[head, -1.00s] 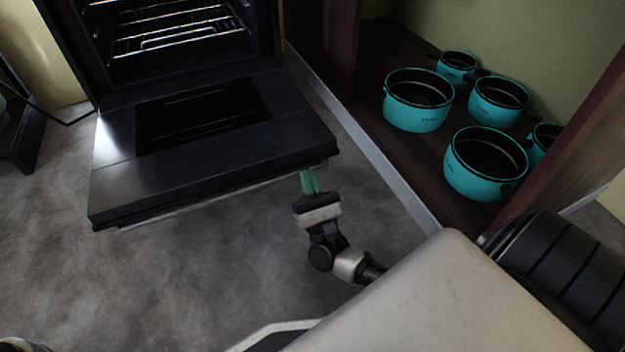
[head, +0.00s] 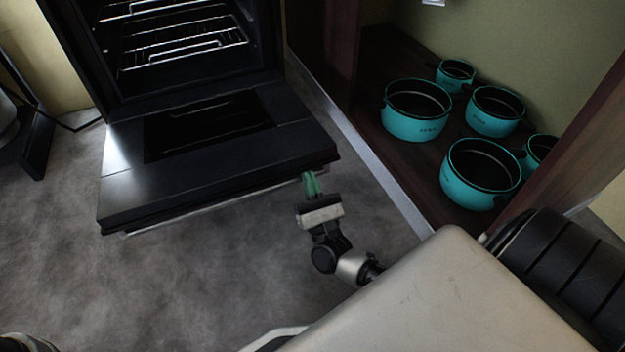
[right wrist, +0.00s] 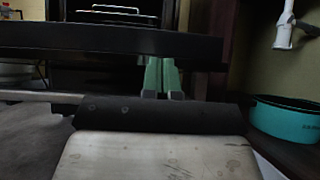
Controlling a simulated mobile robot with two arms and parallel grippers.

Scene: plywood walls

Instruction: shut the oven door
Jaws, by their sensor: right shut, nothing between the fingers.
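The oven door (head: 120,190) hangs open, lying about level in front of the oven cavity (head: 170,60) with its window facing up. Its handle bar (head: 210,204) runs along the underside of the front edge. My right gripper (head: 312,183), with green fingers, is shut and empty at the door's right front corner, just below the edge. In the right wrist view the door's edge (right wrist: 100,42) crosses the picture, and the fingers (right wrist: 160,76) reach up to its underside. I cannot tell whether they touch it. My left gripper is not in view.
Several teal pots (head: 417,110) sit on the dark cabinet shelf (head: 375,140) at right. The cabinet's side panel (head: 575,160) stands at the far right. Grey floor (head: 200,280) in front of the door is clear. A dark stand (head: 35,150) is at the left edge.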

